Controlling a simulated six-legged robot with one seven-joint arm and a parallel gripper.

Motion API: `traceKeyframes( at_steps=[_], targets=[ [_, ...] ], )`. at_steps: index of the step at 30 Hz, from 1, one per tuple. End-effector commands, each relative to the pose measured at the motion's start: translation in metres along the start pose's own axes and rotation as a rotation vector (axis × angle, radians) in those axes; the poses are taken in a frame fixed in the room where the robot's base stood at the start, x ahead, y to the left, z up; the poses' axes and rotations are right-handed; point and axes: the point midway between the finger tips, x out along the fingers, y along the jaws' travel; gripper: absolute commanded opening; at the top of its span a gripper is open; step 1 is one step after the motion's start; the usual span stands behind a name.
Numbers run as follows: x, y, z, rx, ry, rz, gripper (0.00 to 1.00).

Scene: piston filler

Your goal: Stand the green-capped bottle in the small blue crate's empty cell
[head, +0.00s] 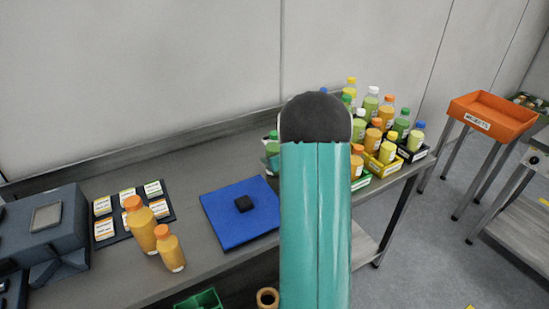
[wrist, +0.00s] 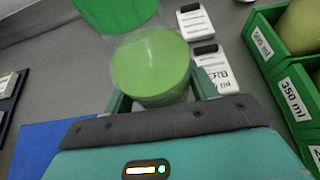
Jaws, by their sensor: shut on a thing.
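My gripper (wrist: 160,92) is shut on the green-capped bottle. In the wrist view its dark green cap (wrist: 115,10) is at the top edge, and light green contents (wrist: 150,65) show through the clear body between the fingers. In the head view the bottle (head: 272,155) shows partly at the left side of my arm, which hides the gripper there. It is over or near the back of the table; I cannot tell whether its base touches. I cannot make out the small blue crate or its empty cell in either view; my arm covers part of the table.
Two orange bottles (head: 142,225) stand by a label board (head: 127,240). Several filled crates, one yellow (head: 383,170), crowd the right end. A green crate (wrist: 275,50) is close right of the gripper.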

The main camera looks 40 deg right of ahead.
Motion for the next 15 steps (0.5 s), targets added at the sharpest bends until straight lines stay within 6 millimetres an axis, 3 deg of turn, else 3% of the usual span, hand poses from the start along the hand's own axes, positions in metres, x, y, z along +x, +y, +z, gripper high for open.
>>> traceKeyframes(
  at_steps=[5, 6, 8, 15],
  targets=[
    [0.0014, 0.0, -0.0021, 0.0, -0.001, 0.001, 0.21],
    [0.0012, 0.0, -0.0025, 0.0, 0.0, 0.0, 0.65],
    [0.0011, 0.0, -0.0025, 0.0, 0.0, 0.0, 0.77],
    [0.001, -0.0002, -0.0024, 0.0, 0.0, 0.0, 0.79]
  ],
)
